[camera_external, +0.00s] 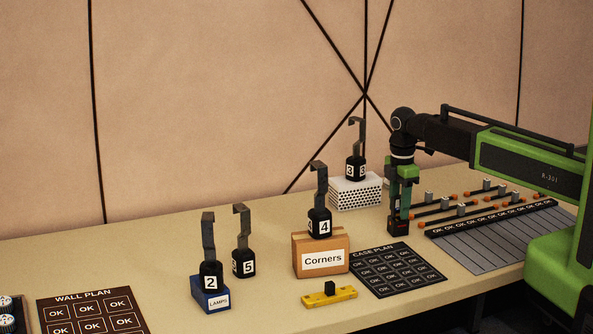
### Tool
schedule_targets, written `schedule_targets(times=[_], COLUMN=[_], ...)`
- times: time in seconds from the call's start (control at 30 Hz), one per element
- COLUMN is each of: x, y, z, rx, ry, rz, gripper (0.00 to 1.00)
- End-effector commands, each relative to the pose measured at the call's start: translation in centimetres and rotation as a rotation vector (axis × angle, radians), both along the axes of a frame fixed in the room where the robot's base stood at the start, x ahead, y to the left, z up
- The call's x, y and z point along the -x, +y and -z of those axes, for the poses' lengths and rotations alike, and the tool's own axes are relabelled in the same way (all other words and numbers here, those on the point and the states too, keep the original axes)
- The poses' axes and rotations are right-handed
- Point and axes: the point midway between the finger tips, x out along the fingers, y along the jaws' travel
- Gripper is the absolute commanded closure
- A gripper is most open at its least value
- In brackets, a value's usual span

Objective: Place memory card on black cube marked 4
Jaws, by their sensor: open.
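The black cube marked 4 (319,224) stands upright on a tan box labelled Corners (320,259), with a bent grey metal strip rising from its top. My gripper (398,227) points straight down, low over the table, right of the Corners box and behind the CASE PLAN sheet. It is open. A dark block shape with a small reddish mark shows at its fingertips; I cannot tell whether that is part of the fingers or a separate thing between them. I cannot pick out a memory card for certain.
Similar black pieces marked 2 (211,275), 5 (244,262) and 3 (355,168) stand nearby. A yellow bar with a black block (330,288) lies in front of Corners. The CASE PLAN sheet (397,269) lies flat; a rack of orange-tipped rods (465,211) is at right.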

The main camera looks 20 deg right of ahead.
Motion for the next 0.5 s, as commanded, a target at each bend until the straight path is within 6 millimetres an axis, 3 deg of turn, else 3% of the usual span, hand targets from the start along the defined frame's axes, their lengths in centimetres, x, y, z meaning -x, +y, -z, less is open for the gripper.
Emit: schedule_targets(times=[0.27,0.5], x=[0.0,0.0], y=[0.0,0.0], z=[-1.2,-5.7], rx=[0.0,0.0], ry=[0.0,0.0], rz=[0.0,0.0], gripper=[0.59,0.59])
